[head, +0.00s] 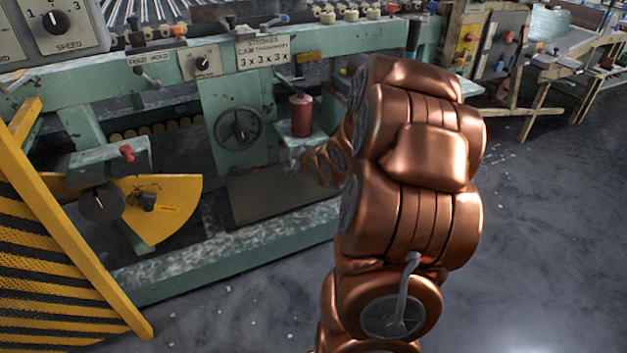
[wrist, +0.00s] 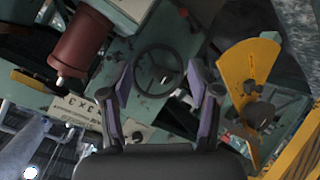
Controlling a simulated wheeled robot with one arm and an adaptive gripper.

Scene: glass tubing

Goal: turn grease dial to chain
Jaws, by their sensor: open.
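No label reading grease or chain is legible, so I cannot tell for sure which dial is the grease dial. Candidates in the head view are a small black dial on a white plate (head: 202,63) and a dark round knob (head: 101,203) beside the yellow quarter-disc. A black handwheel (head: 239,128) is on the green machine front. It also shows in the wrist view (wrist: 158,72), beyond my fingertips. My gripper (wrist: 160,78) is open and empty, with its two purple-padded fingers apart. In the head view my arm hides most of it.
A red cylinder (head: 301,115) stands right of the handwheel; it also shows in the wrist view (wrist: 82,42). The yellow quarter-disc (head: 165,205) and a yellow-black guard (head: 60,260) are at left. A SPEED dial box (head: 52,28) is top left. The right-hand floor is clear.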

